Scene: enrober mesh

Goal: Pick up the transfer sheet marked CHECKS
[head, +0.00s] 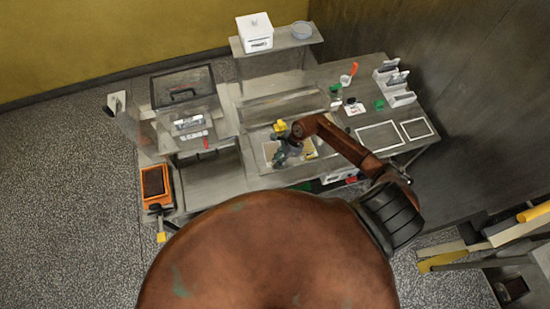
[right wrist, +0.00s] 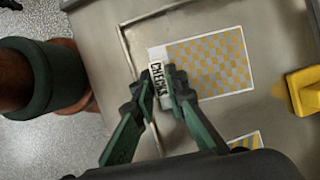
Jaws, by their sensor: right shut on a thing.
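The transfer sheet marked CHECKS (right wrist: 212,65) shows in the right wrist view. It is white with a yellow and grey checked pattern and a label tab reading CHECKS at its left end. My right gripper (right wrist: 162,88) is shut on the tab end of this sheet. The sheet lies flat over, or very close above, a framed metal tray (right wrist: 122,45); I cannot tell if it touches. In the head view my right gripper (head: 284,154) is over the tray on the bench and hides part of it. My left gripper is not in view.
A second sheet with yellow stripes (right wrist: 247,141) lies near the gripper. A yellow block-like object (right wrist: 304,90) stands to the right. In the head view, a clear-lidded machine (head: 183,97) is left of the tray, and white-framed panels (head: 380,137) lie at the right.

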